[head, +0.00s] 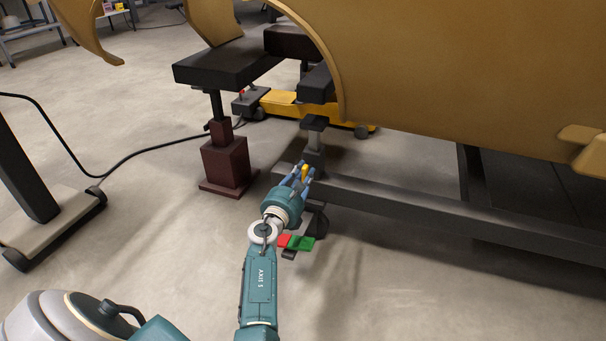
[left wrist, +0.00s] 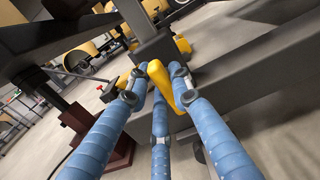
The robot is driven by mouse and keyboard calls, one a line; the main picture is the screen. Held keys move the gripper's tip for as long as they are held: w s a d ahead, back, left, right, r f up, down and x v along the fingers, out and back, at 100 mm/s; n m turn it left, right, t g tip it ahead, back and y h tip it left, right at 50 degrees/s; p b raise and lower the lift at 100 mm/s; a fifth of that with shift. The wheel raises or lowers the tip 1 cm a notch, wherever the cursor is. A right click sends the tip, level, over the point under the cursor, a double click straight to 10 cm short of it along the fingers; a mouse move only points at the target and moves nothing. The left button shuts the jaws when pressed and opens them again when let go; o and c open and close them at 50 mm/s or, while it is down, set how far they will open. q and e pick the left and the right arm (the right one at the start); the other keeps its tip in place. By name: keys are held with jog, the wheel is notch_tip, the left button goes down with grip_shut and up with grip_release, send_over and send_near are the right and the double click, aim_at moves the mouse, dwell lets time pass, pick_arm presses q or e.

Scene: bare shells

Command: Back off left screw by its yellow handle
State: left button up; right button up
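The yellow handle (head: 304,171) is a small bar at the dark post (head: 313,142) on the black beam. In the left wrist view the handle (left wrist: 161,83) lies between the fingers, with one end toward the camera. My left gripper (head: 299,179) has blue fingers around the handle; in the wrist view the fingers (left wrist: 158,82) stand on both sides of it and a third is below. The fingertips are close to the handle, but whether they press on it is unclear. The screw behind the handle is partly hidden. My right gripper is out of view.
The long dark beam (head: 440,210) runs right under the large tan shell (head: 470,70). A dark red stand (head: 226,160) is to the left. Red and green blocks (head: 303,242) are beside my left arm. A yellow jack (head: 285,103) is behind. Front floor is clear.

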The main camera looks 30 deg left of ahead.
pick_arm(q)
grip_shut()
